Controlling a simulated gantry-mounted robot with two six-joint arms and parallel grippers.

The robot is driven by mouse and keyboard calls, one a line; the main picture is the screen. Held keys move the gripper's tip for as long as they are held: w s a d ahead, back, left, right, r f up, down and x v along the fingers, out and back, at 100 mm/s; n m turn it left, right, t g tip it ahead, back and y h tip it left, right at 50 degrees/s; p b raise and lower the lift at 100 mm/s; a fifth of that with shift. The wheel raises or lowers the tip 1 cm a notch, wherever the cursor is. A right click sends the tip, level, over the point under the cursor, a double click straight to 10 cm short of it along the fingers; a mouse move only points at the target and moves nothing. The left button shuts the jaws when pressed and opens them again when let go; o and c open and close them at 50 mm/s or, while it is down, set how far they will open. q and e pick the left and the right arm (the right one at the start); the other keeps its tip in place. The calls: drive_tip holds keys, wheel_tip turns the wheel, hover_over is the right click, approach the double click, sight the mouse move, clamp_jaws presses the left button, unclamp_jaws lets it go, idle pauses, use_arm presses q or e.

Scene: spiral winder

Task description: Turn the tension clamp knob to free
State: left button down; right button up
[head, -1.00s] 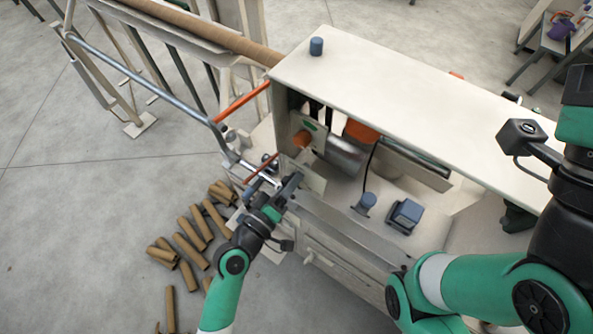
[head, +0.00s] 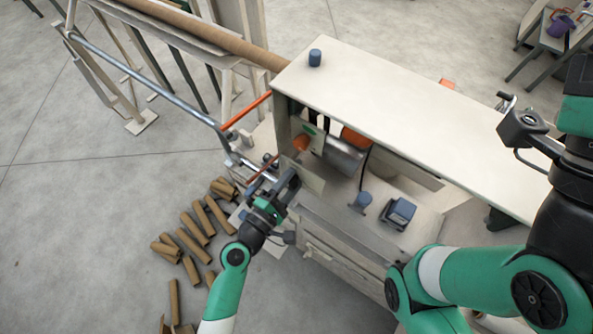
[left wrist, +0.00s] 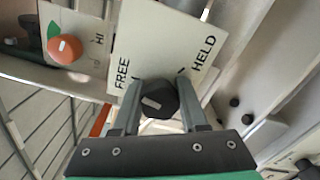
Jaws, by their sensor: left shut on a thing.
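The tension clamp knob (left wrist: 158,98) is dark and faceted with a white mark on it. It sits in front of a pale label plate (left wrist: 160,45) that reads FREE at the left and HELD at the right. My left gripper (left wrist: 158,100) is shut on the knob, one finger on each side, in the left wrist view. The white mark lies left of the knob's centre; which word it points at is hard to tell. In the head view my left gripper (head: 288,180) is at the plate (head: 308,179) and hides the knob. My right gripper is not visible.
An orange knob (left wrist: 67,49) beside the word HI is on a neighbouring panel. The winder's pale top (head: 420,110) overhangs the work area. Cardboard tubes (head: 193,229) lie on the floor.

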use_arm(q)
drive_tip(key=shift+n+p, duration=0.3)
drive_tip(key=shift+n, duration=0.8)
drive_tip(key=shift+c, duration=2.2)
unclamp_jaws()
